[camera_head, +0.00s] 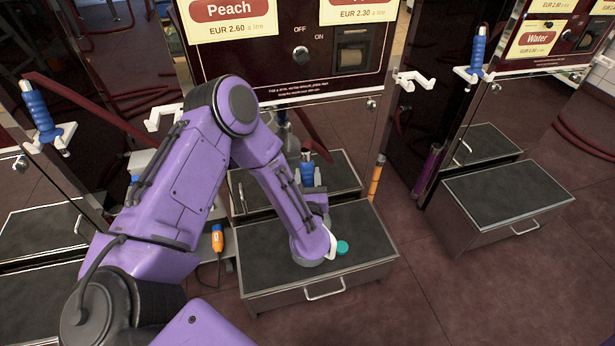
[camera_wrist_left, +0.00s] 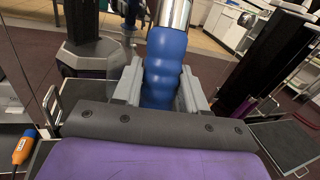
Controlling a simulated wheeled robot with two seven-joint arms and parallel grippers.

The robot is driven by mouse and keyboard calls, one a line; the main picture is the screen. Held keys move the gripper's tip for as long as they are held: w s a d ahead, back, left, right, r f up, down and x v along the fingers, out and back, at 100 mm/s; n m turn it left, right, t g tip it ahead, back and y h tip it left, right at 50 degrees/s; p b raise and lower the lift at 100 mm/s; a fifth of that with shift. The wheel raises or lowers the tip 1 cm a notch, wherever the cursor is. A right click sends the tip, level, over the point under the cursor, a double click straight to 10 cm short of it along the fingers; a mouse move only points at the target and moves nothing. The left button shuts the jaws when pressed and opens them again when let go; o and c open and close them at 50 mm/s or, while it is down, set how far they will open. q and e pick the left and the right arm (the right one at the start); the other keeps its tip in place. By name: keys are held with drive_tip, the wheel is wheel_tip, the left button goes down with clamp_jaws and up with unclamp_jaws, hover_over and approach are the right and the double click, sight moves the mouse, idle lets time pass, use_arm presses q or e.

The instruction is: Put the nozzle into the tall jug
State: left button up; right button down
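My left gripper (camera_head: 308,188) reaches past the wrist toward the middle pump. In the left wrist view its grey fingers (camera_wrist_left: 160,95) stand on both sides of a nozzle's blue grip (camera_wrist_left: 165,65) and are shut on it. The nozzle (camera_head: 307,172) has a shiny metal part above the grip. A clear, jug-like shape (camera_wrist_left: 108,55) shows left of the fingers in the left wrist view; I cannot tell whether it is the tall jug or a reflection. A teal cap-like piece (camera_head: 342,247) and a white part beside it show next to my wrist, which hides the rest. My right gripper is not in view.
The middle platform (camera_head: 370,262) has a dark top and a front handle. Other blue nozzles hang at the left (camera_head: 38,110) and right (camera_head: 477,50) pumps. A white holder (camera_head: 412,80) is empty. An orange connector (camera_head: 217,238) hangs left of the platform. Open floor lies right of it.

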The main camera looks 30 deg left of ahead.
use_arm(q)
drive_tip(key=o, duration=0.5)
drive_tip(key=v, duration=1)
drive_tip(key=shift+s+d+r+b, duration=0.1)
drive_tip(key=shift+s+d+b, duration=0.1)
drive_tip(key=shift+b, duration=0.1)
